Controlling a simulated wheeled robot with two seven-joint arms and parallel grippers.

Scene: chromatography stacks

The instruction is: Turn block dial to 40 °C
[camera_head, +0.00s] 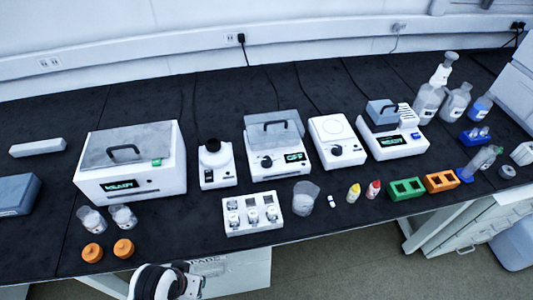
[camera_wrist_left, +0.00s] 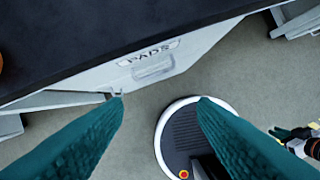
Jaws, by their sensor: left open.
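Which device is the block heater is not labelled legibly. A white device with a grey handled lid (camera_head: 273,131) has a black front dial (camera_head: 267,161) and a green display reading OFF (camera_head: 294,157). The white device to its right (camera_head: 335,128) also has a black dial (camera_head: 337,151). A smaller handled unit (camera_head: 383,113) shows READY. My left arm (camera_head: 165,283) is at the bottom of the head view, in front of the bench. My left gripper (camera_wrist_left: 160,105) is open and empty over the floor. Part of my right arm end (camera_wrist_left: 300,145) shows at the wrist view's right edge.
A large lidded READY device (camera_head: 125,155) and a small knobbed device (camera_head: 216,165) stand left. A vial rack (camera_head: 253,214), a beaker (camera_head: 305,198), dropper bottles (camera_head: 353,193) and green (camera_head: 406,189) and orange (camera_head: 441,181) racks line the front. Bottles (camera_head: 430,100) stand right.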

